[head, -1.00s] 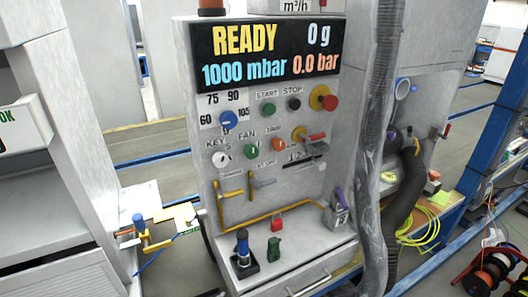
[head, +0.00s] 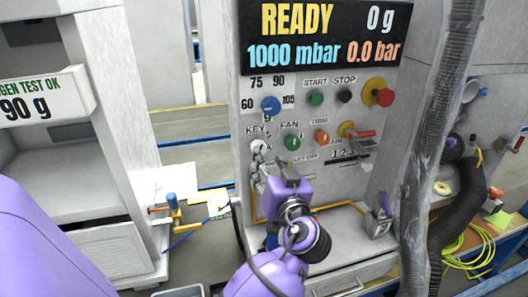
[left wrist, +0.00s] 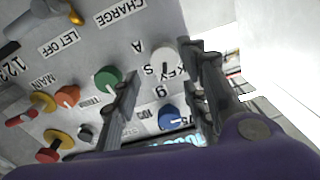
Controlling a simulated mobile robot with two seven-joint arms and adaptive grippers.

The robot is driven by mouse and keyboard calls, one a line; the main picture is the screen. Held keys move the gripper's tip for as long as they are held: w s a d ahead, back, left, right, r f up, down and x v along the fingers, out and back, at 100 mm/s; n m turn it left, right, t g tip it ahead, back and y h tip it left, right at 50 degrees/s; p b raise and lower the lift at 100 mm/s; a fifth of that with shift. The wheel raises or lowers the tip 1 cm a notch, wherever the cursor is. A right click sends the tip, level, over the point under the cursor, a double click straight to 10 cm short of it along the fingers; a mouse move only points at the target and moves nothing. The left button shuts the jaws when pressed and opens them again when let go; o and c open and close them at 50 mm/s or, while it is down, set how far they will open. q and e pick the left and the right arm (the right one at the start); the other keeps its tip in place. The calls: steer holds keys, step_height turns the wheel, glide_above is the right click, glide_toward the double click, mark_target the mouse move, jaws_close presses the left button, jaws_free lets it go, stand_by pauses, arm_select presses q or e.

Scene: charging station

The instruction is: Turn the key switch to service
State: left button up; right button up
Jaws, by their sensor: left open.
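The key switch (head: 259,147) is a small white knob under the label KEY on the grey panel (head: 398,110), left of the green FAN knob (head: 292,142). It shows in the left wrist view (left wrist: 163,54) with the letters A and S beside it. My left gripper (head: 261,168) is just below the key switch, pointing at the panel. In the left wrist view, its open fingers (left wrist: 158,68) appear on either side of the white knob. I cannot tell how deep they reach around it. My right gripper is not in view.
The blue dial (head: 271,105) is just above the key switch. An orange TRIM knob (head: 322,137) and a red-handled yellow valve (head: 358,132) are to the right. A thick grey hose (head: 440,120) hangs right of the panel. A white cabinet (head: 95,90) stands left.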

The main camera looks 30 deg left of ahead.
mark_target(263, 150)
arm_select(q)
steer(key=p+x, duration=0.1)
steer(key=x, duration=0.4)
steer(key=shift+w+a, duration=0.3)
steer(key=c, duration=1)
